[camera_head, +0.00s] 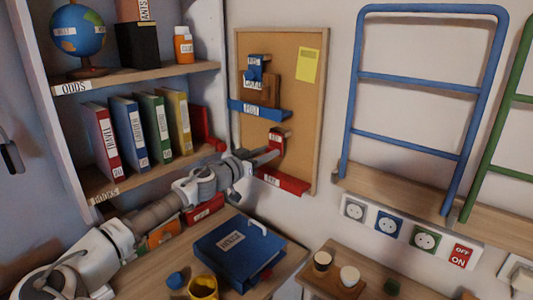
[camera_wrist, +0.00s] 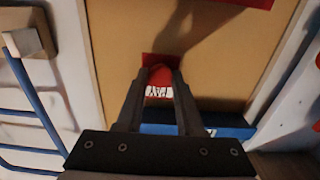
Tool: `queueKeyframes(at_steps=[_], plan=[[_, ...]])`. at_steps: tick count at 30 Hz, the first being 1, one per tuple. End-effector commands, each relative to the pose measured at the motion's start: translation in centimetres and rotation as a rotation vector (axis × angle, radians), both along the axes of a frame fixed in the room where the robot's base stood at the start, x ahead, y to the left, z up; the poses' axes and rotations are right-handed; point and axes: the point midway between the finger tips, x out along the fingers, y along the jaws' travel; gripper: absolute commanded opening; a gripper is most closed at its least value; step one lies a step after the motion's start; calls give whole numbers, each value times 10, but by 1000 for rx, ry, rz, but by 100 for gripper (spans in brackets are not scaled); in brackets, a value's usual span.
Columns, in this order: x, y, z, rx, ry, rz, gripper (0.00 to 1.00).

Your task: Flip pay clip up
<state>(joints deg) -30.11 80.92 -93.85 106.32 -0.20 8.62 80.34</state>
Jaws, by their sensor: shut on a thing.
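The red pay clip (camera_head: 277,138) is on the corkboard (camera_head: 305,120), between a blue strip above it and a red strip below it. My gripper (camera_head: 274,156) reaches the clip from the left in the head view. It also shows in the wrist view (camera_wrist: 160,85), shut on the clip. The fingers hide the clip's sides and part of its backing.
The blue strip (camera_head: 260,109) and the red strip (camera_head: 283,181) jut from the board near my gripper. A brown block with a blue clip (camera_head: 255,66) is higher up. The binder shelf (camera_head: 110,185) stands left; a blue ladder rack (camera_head: 355,100) hangs right.

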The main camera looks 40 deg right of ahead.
Motion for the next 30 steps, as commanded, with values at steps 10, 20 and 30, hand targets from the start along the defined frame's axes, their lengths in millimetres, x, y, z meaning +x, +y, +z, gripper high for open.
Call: queueKeyframes(at_steps=[10, 20, 30], plan=[[0, 6, 12, 127, 4, 2, 0], [-1, 14, 28, 378, 23, 3, 0], [-2, 18, 48, 685, 50, 2, 0]])
